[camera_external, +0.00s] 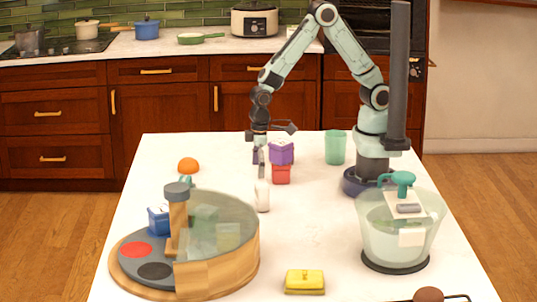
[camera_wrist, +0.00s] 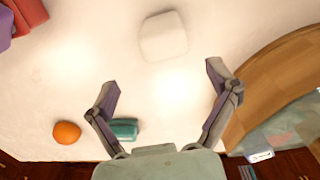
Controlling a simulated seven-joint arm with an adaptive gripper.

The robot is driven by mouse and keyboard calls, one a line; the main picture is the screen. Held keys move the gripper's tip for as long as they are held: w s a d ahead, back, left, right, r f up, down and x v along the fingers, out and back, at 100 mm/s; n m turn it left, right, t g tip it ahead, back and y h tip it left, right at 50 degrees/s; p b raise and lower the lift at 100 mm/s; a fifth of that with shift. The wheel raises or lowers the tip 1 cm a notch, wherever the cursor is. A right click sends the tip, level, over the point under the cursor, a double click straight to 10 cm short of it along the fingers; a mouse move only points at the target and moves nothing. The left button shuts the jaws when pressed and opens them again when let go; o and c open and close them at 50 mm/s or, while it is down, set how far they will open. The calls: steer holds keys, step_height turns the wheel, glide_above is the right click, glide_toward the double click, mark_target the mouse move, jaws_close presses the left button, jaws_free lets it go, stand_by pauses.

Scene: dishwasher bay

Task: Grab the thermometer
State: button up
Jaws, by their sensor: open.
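I cannot clearly identify a thermometer in either view. A small upright white object (camera_external: 262,196) stands on the white table in the external view. A rounded white object (camera_wrist: 164,36), likely the same one, lies ahead of the fingertips in the wrist view. A small teal object (camera_wrist: 125,129) is near the left finger in the wrist view, beside an orange (camera_wrist: 66,132). My gripper (camera_external: 259,160) points down above the table, behind the white object. Its fingers (camera_wrist: 162,80) are spread with nothing between them.
Purple (camera_external: 281,152) and red (camera_external: 281,174) containers stand close right of my gripper. A round wooden-sided tray (camera_external: 215,275) with a clear cover is front left. A clear bowl (camera_external: 372,225) is at right, and a yellow butter dish (camera_external: 305,281) in front. The table's middle is mostly clear.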

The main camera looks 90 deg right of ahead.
mark_target(262, 196)
steer(key=f, duration=0.5)
steer(key=s+f, duration=0.1)
steer(key=f, duration=0.2)
steer(key=shift+a, duration=0.3)
steer(key=c, duration=1.2)
